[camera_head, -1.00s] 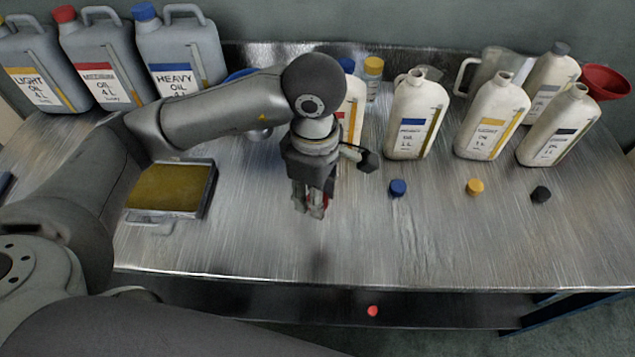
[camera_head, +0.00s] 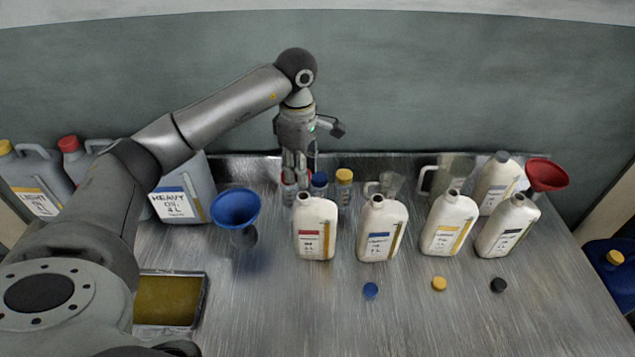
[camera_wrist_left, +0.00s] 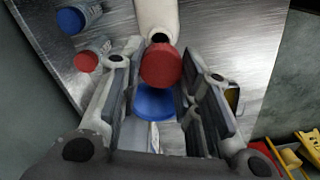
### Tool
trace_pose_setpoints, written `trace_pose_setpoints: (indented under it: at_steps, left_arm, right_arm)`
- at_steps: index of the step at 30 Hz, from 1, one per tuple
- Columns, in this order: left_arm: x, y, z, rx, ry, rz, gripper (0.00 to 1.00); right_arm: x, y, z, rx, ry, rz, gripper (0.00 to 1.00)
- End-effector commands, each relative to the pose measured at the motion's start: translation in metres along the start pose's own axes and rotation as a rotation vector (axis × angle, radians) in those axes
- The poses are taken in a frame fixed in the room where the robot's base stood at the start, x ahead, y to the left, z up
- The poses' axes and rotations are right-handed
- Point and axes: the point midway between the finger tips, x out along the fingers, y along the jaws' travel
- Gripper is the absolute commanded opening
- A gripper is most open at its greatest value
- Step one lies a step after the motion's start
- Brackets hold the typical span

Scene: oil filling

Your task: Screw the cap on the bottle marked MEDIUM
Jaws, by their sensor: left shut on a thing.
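The bottle with the red label (camera_head: 315,232) stands upright on the metal table with an open neck; its lettering is too small to read surely. My left gripper (camera_head: 296,172) is above and behind it in the head view. In the left wrist view, the fingers are shut on a red cap (camera_wrist_left: 161,66). The dark mouth of a cream bottle (camera_wrist_left: 158,14) shows just beyond this cap. The cap looks apart from the neck, but I cannot tell the gap. A blue round thing (camera_wrist_left: 156,103) shows between the fingers. My right gripper is not in view.
A bottle with a blue label (camera_head: 381,229) and other open bottles stand to the right. A blue cap (camera_head: 371,290), yellow cap (camera_head: 439,283) and black cap (camera_head: 498,285) lie in front. A blue funnel (camera_head: 236,207) stands left. Small capped jars stand behind.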

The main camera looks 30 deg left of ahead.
Motion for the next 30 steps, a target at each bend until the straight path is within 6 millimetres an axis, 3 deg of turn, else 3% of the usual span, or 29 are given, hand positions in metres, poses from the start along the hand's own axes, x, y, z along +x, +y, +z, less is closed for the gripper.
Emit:
trace_pose_setpoints:
  at_steps: [8, 21, 30]
  left_arm:
    - [0.01, 0.001, -0.003, -0.002, 0.0, 0.0, 0.25]
    - [0.044, 0.001, -0.002, -0.002, -0.001, 0.001, 0.25]
    - [0.047, 0.001, -0.002, -0.002, 0.0, 0.001, 0.25]
  right_arm:
    - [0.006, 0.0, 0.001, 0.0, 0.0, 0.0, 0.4]
    - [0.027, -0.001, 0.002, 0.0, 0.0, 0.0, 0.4]
    - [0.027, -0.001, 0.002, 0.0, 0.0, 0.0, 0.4]
